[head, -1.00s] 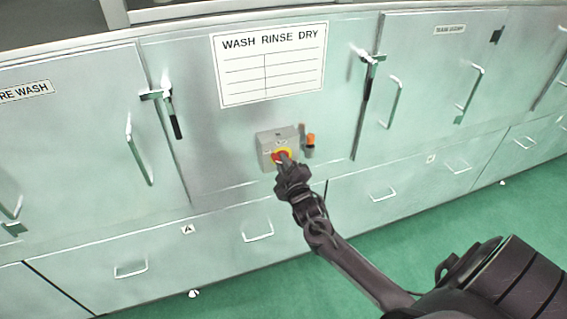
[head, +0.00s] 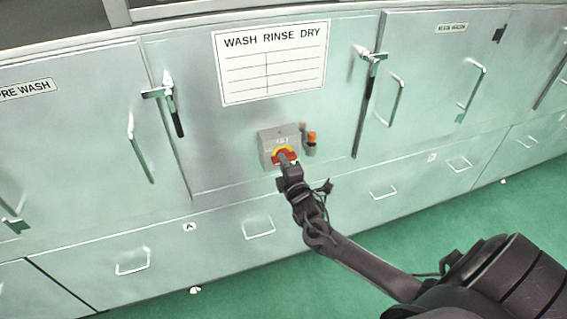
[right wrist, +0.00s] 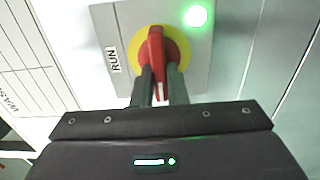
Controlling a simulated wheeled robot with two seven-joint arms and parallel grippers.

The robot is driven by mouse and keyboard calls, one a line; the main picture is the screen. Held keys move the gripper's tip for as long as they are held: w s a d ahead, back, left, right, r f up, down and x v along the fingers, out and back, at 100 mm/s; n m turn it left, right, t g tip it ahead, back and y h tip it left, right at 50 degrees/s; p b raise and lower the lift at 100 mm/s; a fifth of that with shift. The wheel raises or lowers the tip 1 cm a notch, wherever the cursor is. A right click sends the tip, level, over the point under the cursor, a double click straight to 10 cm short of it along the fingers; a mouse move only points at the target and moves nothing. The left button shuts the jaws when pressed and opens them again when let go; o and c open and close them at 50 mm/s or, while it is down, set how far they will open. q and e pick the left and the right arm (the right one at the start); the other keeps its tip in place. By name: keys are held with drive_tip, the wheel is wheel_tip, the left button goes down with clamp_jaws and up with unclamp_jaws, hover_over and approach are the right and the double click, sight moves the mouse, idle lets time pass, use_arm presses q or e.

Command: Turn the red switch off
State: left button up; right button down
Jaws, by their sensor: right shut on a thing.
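The red switch (head: 291,155) is a red knob on a yellow disc, on the front of a grey box fixed to the metal panel. In the right wrist view the red knob (right wrist: 156,48) lies across the yellow disc (right wrist: 178,47), lengthwise up and down in that picture. The "RUN" label (right wrist: 114,62) is to its left and a lit green lamp (right wrist: 197,15) is to its upper right. My right gripper (head: 284,161) is at the knob; its two fingers (right wrist: 160,88) are shut on the knob's near end, one on each side. My left gripper is out of view.
An orange-topped fitting (head: 311,138) is just right of the switch box (head: 272,148). A "WASH RINSE DRY" sign (head: 272,63) is above it. Door latches (head: 170,105) and drawer handles (head: 260,229) project from the cabinets. The green floor (head: 440,240) is clear in front.

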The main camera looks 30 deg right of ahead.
drive_tip(key=shift+f, duration=0.1)
idle(0.3)
drive_tip(key=c, duration=1.4)
unclamp_jaws()
drive_tip(key=shift+c, duration=0.2)
drive_tip(key=b+v, duration=0.1)
drive_tip(key=v, duration=0.6)
drive_tip(key=shift+s+a+b, duration=0.15)
drive_tip(key=shift+s+b, duration=0.15)
drive_tip(key=shift+s, duration=0.1)
